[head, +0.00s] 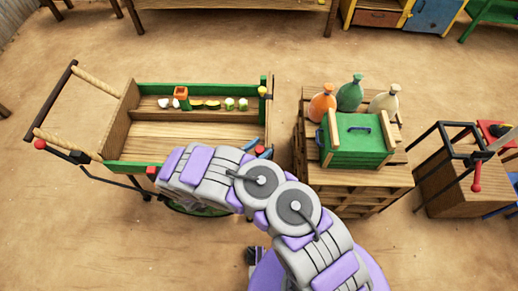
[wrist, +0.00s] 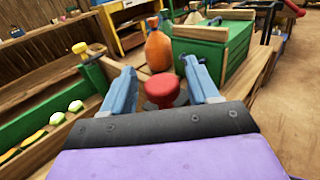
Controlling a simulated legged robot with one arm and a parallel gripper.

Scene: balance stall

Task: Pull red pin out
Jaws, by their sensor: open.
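The red pin (wrist: 160,88) has a round red head and stands between my gripper's fingers in the wrist view, with a dark base below it. It also shows as a small red spot (head: 260,149) at the cart's near right corner in the head view. My gripper (wrist: 158,68) is open, with one blue finger on each side of the pin head. There is a visible gap on both sides. The gripper (head: 259,148) also shows in the head view, at the end of my arm. The pin's shaft is hidden.
The wooden cart (head: 150,134) has green rails and a yellow-topped post (wrist: 80,48) at its far right corner. To the right, a crate stand (head: 350,178) carries a green box (head: 357,140) and several sacks, including an orange sack (wrist: 158,50).

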